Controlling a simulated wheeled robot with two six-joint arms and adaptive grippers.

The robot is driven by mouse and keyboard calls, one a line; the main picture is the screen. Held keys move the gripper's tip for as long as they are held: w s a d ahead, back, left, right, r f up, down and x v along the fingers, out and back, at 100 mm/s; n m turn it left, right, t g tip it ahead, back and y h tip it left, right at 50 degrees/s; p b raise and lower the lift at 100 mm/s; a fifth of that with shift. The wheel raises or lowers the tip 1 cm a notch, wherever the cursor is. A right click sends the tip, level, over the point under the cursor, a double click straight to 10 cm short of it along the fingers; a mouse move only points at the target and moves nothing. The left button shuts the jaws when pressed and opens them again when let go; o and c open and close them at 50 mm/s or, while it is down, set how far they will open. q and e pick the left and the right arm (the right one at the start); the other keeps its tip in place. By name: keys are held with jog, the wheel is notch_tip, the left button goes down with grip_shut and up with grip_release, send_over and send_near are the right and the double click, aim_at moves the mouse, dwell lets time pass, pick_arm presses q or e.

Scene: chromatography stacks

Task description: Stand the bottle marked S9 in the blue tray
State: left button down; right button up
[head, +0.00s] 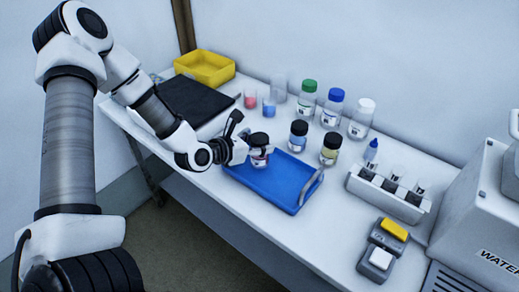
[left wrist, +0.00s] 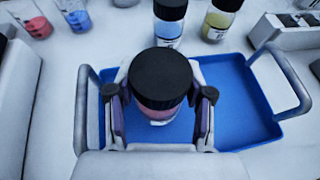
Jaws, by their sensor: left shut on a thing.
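The blue tray (head: 284,192) with grey handles lies on the white bench. My left gripper (head: 252,151) is over the left part of the tray, shut on a black-capped bottle with reddish contents (head: 260,158). In the left wrist view the held bottle (left wrist: 160,82) sits upright between the two fingers, with blue tray floor (left wrist: 240,110) around it. I cannot tell whether its base touches the tray. Its marking is not readable, so I cannot confirm S9. My right gripper is not in view.
Black-capped bottles with blue (head: 298,136) and yellow (head: 330,150) contents stand behind the tray. Taller bottles with green (head: 307,98), blue (head: 332,108) and white (head: 362,118) caps are farther back. A vial rack (head: 388,196) stands right. The tray's right half is clear.

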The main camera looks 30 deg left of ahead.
pick_arm(q)
notch_tip(320, 180, down, 2)
jog(key=shift+c, duration=1.8)
grip_release()
jog(key=shift+s+a+r, duration=0.1)
jog(key=shift+s+r, duration=0.15)
jog(key=shift+s, duration=0.1)
jog(key=p+v, duration=1)
jog(key=v, duration=0.1)
